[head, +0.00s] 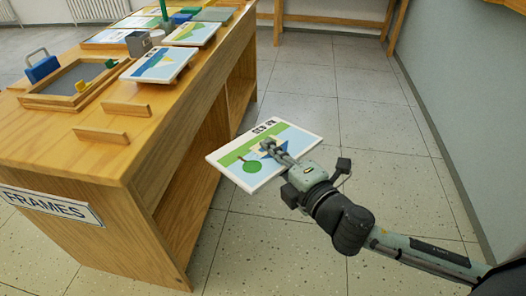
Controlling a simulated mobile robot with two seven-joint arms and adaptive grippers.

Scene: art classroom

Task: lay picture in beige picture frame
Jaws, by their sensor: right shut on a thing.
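My right gripper (270,147) is shut on the near right edge of a picture (243,169), a white panel with a green tree, a blue shape and dark lettering. It holds the picture in the air over the floor, to the right of the table. A tan, beige-looking frame (52,103) with a grey inside lies on the table at the left. My left gripper is not in view.
The wooden table (55,140) carries two upright wooden strips (101,135), a blue handled object (42,68), a grey block (139,44) and several other picture panels (160,65). A FRAMES sign (48,204) marks its front. A wall (455,90) stands at right; floor between is clear.

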